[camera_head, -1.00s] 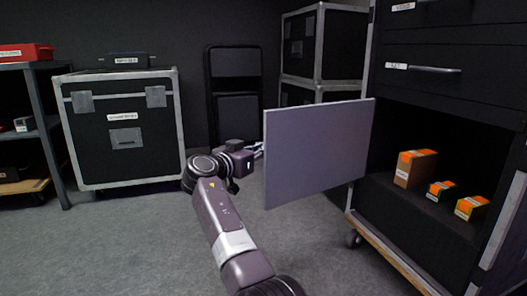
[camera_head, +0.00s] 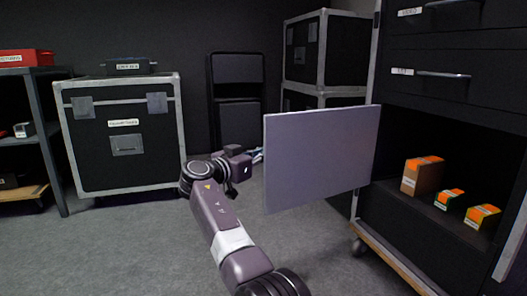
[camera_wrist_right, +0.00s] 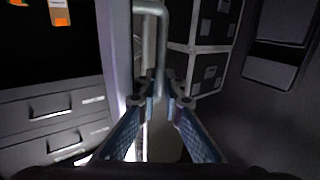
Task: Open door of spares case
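The door (camera_head: 318,158) of the black case (camera_head: 446,90) at right is a flat grey panel, standing well open in front of the case. My right gripper (camera_head: 256,156) is at its left edge in the head view, its fingertips partly hidden behind the door. In the right wrist view, the door (camera_wrist_right: 115,50) is seen edge-on with a grey bar handle (camera_wrist_right: 162,45). The blue fingers of my right gripper (camera_wrist_right: 161,88) are close in on both sides of this bar and look shut on it. My left gripper is not in view.
Orange-topped boxes (camera_head: 423,176) sit in the open compartment, below drawers with handles (camera_head: 443,74). The case stands on a wheeled dolly (camera_head: 398,270). A flight case (camera_head: 126,140) and shelf (camera_head: 50,150) stand at left, stacked cases (camera_head: 312,55) behind. Grey floor (camera_head: 110,250) is clear.

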